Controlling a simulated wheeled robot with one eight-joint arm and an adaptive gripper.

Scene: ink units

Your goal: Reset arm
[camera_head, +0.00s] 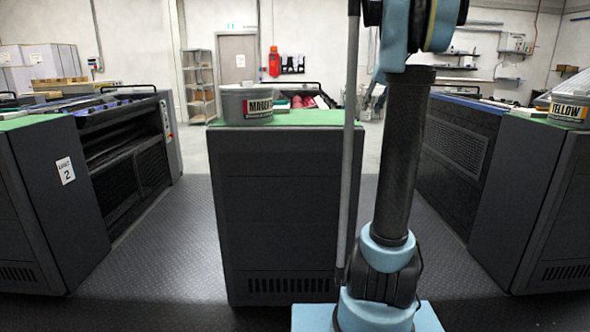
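My arm (400,160) stands upright at the right of centre in the head view, its dark upper link rising from a blue base joint to a blue joint at the top edge. My gripper is outside the frame, so I cannot see whether it holds anything. No earlier frame shows how the arm stood before.
A grey ink tub (247,106) labelled "MAG…" stands on a dark cabinet (275,200) with a green top. Another tub (569,111) labelled "YELLOW" sits on the right unit (535,190). A unit (45,195) marked 2 stands left. Floor (165,240) between the units is clear.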

